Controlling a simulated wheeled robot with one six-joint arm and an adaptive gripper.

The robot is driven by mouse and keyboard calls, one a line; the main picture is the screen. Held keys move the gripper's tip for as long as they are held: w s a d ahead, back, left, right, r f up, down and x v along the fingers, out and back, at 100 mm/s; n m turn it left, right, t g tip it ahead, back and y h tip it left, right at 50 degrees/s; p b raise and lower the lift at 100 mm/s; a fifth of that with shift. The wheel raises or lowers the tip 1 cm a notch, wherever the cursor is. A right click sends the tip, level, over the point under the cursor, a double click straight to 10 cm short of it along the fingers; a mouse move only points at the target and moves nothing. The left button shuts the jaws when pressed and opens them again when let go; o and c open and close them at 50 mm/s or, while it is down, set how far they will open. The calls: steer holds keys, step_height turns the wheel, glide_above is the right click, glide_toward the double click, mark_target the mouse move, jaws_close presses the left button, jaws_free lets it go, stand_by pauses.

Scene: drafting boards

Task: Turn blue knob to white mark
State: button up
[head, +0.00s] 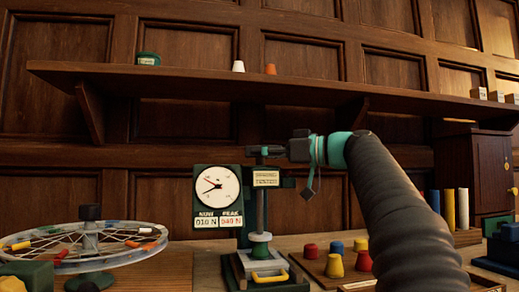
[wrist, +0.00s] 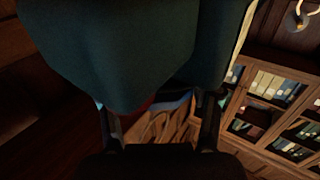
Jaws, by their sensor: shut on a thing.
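My gripper (head: 298,148) is high beside the top of the tester's post, at the end of my dark sleeved arm. In the wrist view its two fingers (wrist: 160,104) stand on either side of a large dark blue-green thing (wrist: 130,55), very near the camera. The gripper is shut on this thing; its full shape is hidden. A small blue cone-shaped piece (head: 336,247) stands low on the wooden tray, well below my gripper. I cannot tell whether it is the blue knob. I cannot make out a white mark for a knob.
The tester's dial (head: 216,190) and post (head: 261,205) stand left of my arm. A spoked wheel (head: 85,258) lies at left. Red pieces (head: 310,251) and a yellow piece (head: 335,266) share the wooden tray (head: 318,275). A long shelf (head: 220,85) runs above.

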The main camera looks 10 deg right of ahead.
steer(key=n+g+p, duration=0.1)
steer(key=g+y, duration=0.1)
steer(key=n+g+p, duration=0.1)
steer(key=shift+w+r+n+g+y+p, duration=0.1)
steer(key=shift+r+n+g+y+p, duration=0.2)
steer(key=shift+y, duration=0.1)
steer(key=shift+f+n+g+y+p, duration=0.15)
steer(key=shift+n+g+y+p, duration=0.15)
steer(key=shift+n+g+p, duration=0.45)
steer(key=shift+f+n+g+y+p, duration=0.1)
steer(key=shift+n+g+y+p, duration=0.3)
steer(key=shift+g, duration=0.65)
steer(key=shift+n+g, duration=0.25)
steer(key=shift+g, duration=0.05)
steer(key=o, duration=1.1)
steer(key=shift+o, duration=0.2)
steer(key=shift+f, duration=0.1)
